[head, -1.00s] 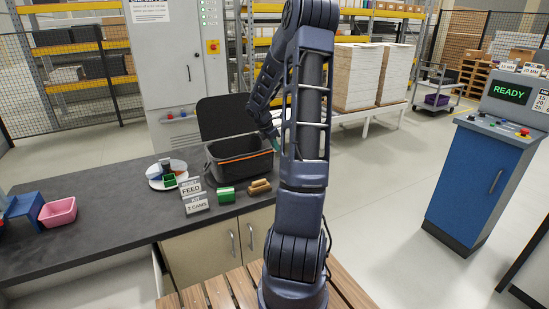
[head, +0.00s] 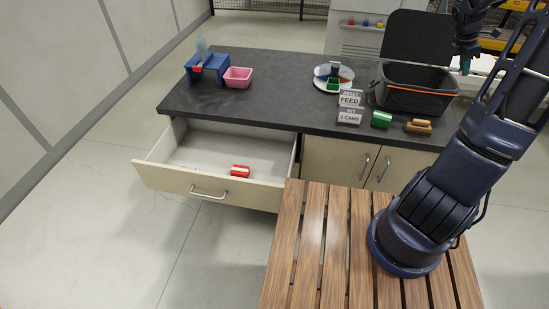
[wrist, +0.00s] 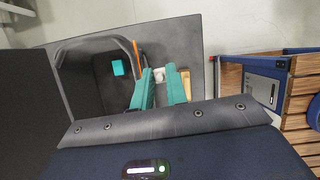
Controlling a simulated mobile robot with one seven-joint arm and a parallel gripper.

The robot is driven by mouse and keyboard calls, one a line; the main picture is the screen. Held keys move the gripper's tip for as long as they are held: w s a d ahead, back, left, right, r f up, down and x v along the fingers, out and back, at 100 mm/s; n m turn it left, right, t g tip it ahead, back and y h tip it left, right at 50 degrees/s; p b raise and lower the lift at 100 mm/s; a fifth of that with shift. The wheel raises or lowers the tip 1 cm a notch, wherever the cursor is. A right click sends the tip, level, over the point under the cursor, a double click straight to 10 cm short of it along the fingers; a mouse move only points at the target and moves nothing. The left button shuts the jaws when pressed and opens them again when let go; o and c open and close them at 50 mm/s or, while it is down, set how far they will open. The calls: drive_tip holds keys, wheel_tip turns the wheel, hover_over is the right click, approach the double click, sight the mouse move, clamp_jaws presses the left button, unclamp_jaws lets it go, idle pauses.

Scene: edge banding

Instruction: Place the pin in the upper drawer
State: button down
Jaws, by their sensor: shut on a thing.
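My gripper (head: 466,66), with teal fingertips, is above the counter by the right side of the open black box. In the wrist view my gripper (wrist: 160,88) is closed with its two teal fingers close together. A small pale piece (wrist: 158,74) shows between the fingertips; it appears to be the held pin, though its shape is mostly hidden. The upper drawer (head: 210,188) under the counter's left part is pulled open. A red cylinder-like item (head: 240,170) lies inside it, and the rest of its floor looks bare.
The black box (head: 410,98) has its lid raised; a teal block (wrist: 118,67) lies inside. A round tray (head: 320,80), label signs (head: 350,107), green block (head: 381,119), wooden piece (head: 418,127), pink bin (head: 238,78) and blue stand (head: 207,68) occupy the counter (head: 270,105).

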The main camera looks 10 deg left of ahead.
drive_tip(key=w+a+n+t, duration=0.1)
drive_tip(key=w+a+n, duration=0.35)
drive_tip(key=a, duration=0.95)
drive_tip(key=a+n+t+y, duration=0.2)
drive_tip(key=a+n, duration=0.3)
drive_tip(key=a, duration=3.6)
drive_tip(key=n+t+y, duration=0.1)
drive_tip(key=n+y, duration=0.1)
drive_tip(key=n, duration=0.6)
hover_over(209, 170)
drive_tip(key=s+d, duration=0.1)
drive_tip(key=s, duration=0.2)
drive_tip(key=shift+m, duration=0.25)
drive_tip(key=f, duration=4.7)
drive_tip(key=shift+w+d, duration=0.2)
drive_tip(key=shift+d, duration=0.1)
drive_tip(key=c, duration=1.4)
unclamp_jaws()
